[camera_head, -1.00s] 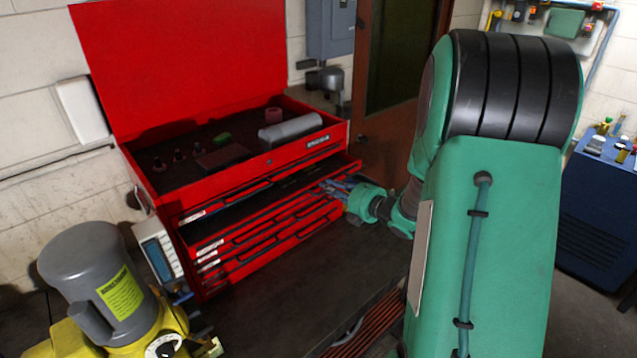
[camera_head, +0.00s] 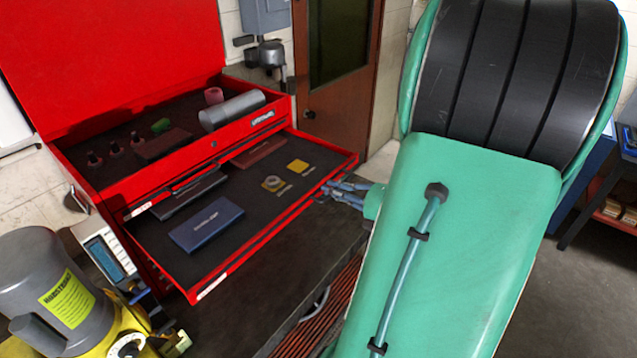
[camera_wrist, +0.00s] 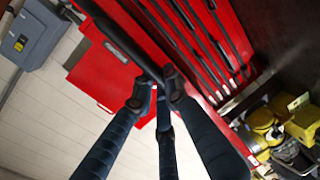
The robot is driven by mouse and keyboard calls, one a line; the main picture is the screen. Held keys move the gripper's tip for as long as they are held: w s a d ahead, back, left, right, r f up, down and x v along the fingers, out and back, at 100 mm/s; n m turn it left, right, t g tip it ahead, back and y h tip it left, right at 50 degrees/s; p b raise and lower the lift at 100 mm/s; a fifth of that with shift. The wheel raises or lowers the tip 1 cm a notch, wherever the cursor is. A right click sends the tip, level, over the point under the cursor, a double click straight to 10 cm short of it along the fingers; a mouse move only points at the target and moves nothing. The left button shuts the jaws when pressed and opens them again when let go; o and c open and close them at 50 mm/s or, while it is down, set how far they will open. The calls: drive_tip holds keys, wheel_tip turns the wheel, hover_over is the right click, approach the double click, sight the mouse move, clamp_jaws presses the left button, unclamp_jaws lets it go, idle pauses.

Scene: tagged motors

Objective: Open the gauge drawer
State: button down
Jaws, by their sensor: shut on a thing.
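The gauge drawer (camera_head: 240,259) is the top drawer of the red tool chest. In the head view it stands far out, level, with its dark lined inside in plain sight. It holds a blue case (camera_head: 206,224), a ring-shaped piece (camera_head: 272,184), a small yellow piece (camera_head: 298,166) and a dark red box (camera_head: 258,152). My gripper (camera_head: 335,189) is at the drawer's front near its right end. In the wrist view my fingertips (camera_wrist: 156,92) are closed at the dark bar-like handle (camera_wrist: 115,32) along the drawer front. The exact contact is partly hidden by the fingers.
The chest's lid (camera_head: 110,60) is raised, and its top tray holds a grey cylinder (camera_head: 231,110) and small items. A grey and yellow motor (camera_head: 60,285) stands at the left front. The dark bench (camera_head: 290,270) is clear before the drawer. A brown door (camera_head: 335,75) is behind.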

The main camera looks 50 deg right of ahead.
drive_tip(key=shift+s+a+f, duration=0.1)
drive_tip(key=shift+s+f, duration=0.05)
drive_tip(key=shift+s, duration=0.95)
drive_tip(key=shift+s+a+f, duration=0.1)
drive_tip(key=shift+s, duration=1)
drive_tip(key=c, duration=1.9)
unclamp_jaws()
drive_tip(key=shift+o, duration=0.2)
drive_tip(key=shift+d+r, duration=0.15)
drive_tip(key=shift+s, duration=0.15)
drive_tip(key=v, duration=1.1)
drive_tip(key=shift+s, duration=0.3)
